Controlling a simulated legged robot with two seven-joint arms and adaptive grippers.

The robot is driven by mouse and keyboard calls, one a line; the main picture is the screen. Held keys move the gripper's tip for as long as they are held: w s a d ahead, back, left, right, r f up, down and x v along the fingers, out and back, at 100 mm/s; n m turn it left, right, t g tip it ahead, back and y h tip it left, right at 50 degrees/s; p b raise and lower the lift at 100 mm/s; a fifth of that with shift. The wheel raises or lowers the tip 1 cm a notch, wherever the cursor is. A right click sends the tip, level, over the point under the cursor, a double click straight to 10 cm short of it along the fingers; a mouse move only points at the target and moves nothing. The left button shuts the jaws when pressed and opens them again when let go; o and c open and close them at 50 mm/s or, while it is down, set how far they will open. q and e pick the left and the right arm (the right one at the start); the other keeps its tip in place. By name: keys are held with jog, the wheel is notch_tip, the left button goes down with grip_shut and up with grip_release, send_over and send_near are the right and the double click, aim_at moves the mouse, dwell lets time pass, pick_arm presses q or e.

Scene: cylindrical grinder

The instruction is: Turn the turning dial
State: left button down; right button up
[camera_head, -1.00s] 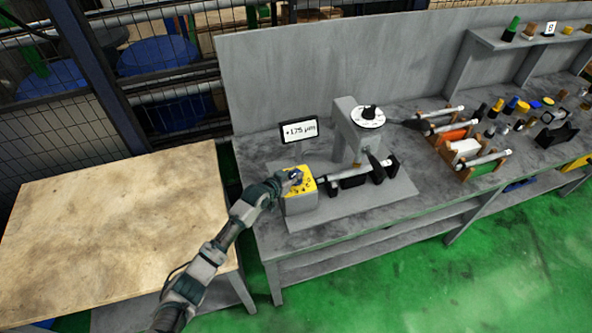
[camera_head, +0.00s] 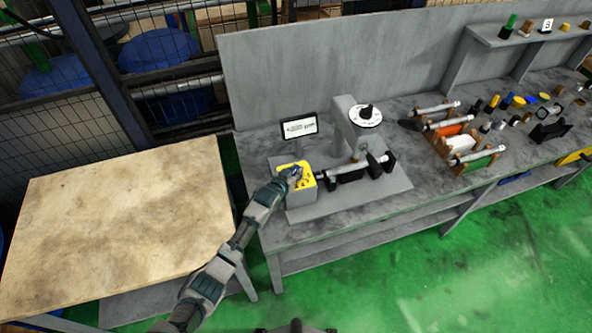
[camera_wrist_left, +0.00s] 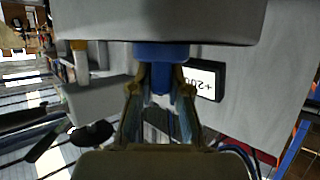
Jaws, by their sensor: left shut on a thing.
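My left gripper (camera_head: 291,175) reaches to the yellow-topped grey box (camera_head: 302,200) at the left end of the grinder. In the left wrist view my left gripper (camera_wrist_left: 160,95) is shut on a blue knob (camera_wrist_left: 160,55), with one finger on each side. The knob is hidden by the gripper in the head view. A white round dial (camera_head: 375,118) with a black knob on top sits on the grey grinder head (camera_head: 347,125). My right gripper is not in view.
A small display (camera_head: 299,127) stands behind the yellow-topped box; it also shows in the left wrist view (camera_wrist_left: 204,78). A rack with rods (camera_head: 466,146) and several small parts stand to the right. A bare wooden table (camera_head: 120,215) is at the left.

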pick_arm(q)
jog(key=c, duration=1.2)
grip_release()
jog(key=shift+s+f, duration=0.15)
jog(key=shift+f, duration=0.1)
jog(key=shift+o, duration=0.4)
jog(key=shift+r, duration=0.1)
jog(key=v, duration=1.2)
